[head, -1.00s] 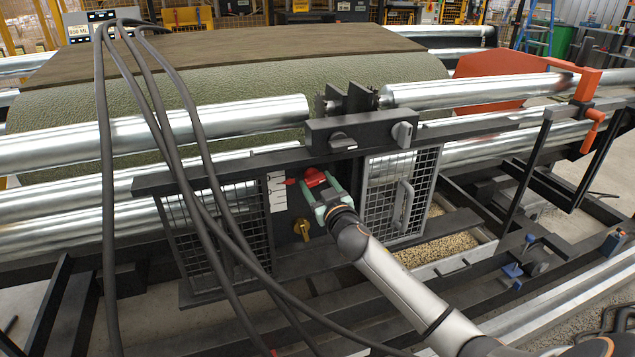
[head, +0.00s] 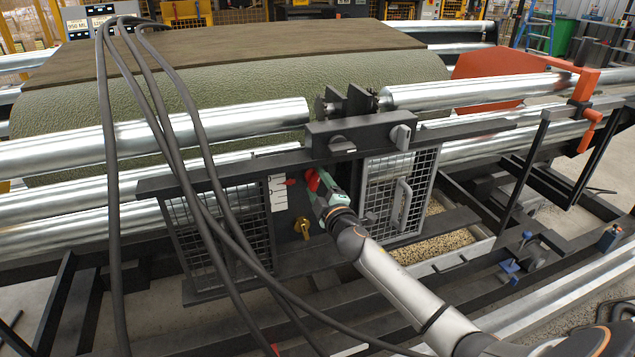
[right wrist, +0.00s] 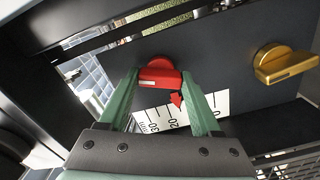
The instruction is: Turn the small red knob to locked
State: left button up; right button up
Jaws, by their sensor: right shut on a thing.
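The small red knob (head: 312,180) is on the dark panel in the middle of the machine. In the right wrist view it is a round red base with a raised bar (right wrist: 160,78). My right gripper (head: 322,186), with green fingers, is shut on the knob; one finger is on each side of the bar in the right wrist view (right wrist: 158,80). In the head view the gripper partly covers the knob. I cannot make out a locked mark. My left gripper is out of view.
A brass knob (head: 302,226) sits below the red one. A white scale (head: 278,192) with a small red pointer (head: 291,182) is beside it. Mesh guards (head: 390,190) flank the panel. Black cables (head: 215,210) hang in front at the left.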

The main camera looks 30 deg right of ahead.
jog(key=n, duration=0.3)
jog(key=shift+n+p, duration=0.4)
jog(key=shift+n, duration=0.4)
jog(key=o, duration=1.4)
